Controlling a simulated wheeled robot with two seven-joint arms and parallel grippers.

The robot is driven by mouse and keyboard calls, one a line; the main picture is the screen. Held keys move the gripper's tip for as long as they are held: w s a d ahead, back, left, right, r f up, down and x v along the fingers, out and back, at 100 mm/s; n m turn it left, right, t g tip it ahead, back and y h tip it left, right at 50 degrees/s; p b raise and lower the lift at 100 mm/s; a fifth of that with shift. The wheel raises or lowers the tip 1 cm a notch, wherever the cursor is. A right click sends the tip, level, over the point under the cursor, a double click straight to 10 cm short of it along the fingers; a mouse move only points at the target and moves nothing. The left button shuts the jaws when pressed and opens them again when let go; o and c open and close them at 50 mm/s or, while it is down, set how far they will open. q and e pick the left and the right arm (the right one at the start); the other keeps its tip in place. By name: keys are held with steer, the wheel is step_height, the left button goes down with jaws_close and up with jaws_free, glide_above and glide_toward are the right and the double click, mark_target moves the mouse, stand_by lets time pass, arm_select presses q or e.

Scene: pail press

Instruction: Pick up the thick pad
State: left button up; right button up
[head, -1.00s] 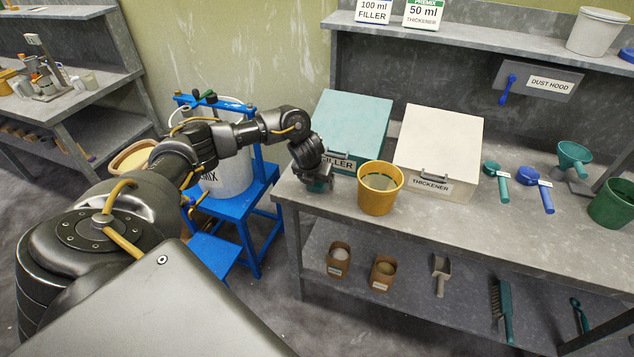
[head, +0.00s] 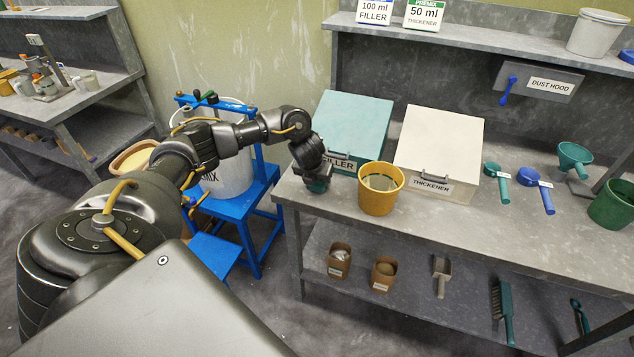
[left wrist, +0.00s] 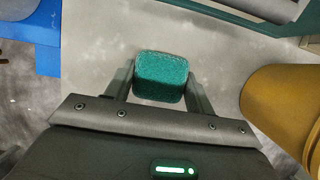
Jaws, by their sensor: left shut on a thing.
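The thick pad (left wrist: 161,76) is a teal-green block with rounded corners, seen in the left wrist view between my left gripper's two fingers. My left gripper (left wrist: 160,88) is shut on it, one finger on each side. In the head view my left gripper (head: 318,186) is low over the front left corner of the bench, beside the yellow bucket, and a little of the green pad shows at it. I cannot tell whether the pad touches the bench top. My right gripper is not in view.
The yellow bucket (head: 381,190) stands close to the right of my left gripper. The teal FILLER bin (head: 352,130) and white THICKENER bin (head: 440,150) stand behind. A blue stand (head: 240,215) with a white pail is left of the bench's edge. Scoops lie further right.

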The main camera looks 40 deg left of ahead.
arm_select(q)
steer(key=shift+r, duration=0.35)
steer(key=v, duration=0.5)
steer(key=shift+d+b, duration=0.1)
steer(key=shift+b, duration=0.3)
steer(key=s+d+r+p, duration=0.4)
steer(key=s+r, duration=0.3)
steer(key=s, duration=0.4)
steer(key=shift+d+r+p, duration=0.2)
steer(key=shift+d+p, duration=0.2)
steer(key=shift+p, duration=0.2)
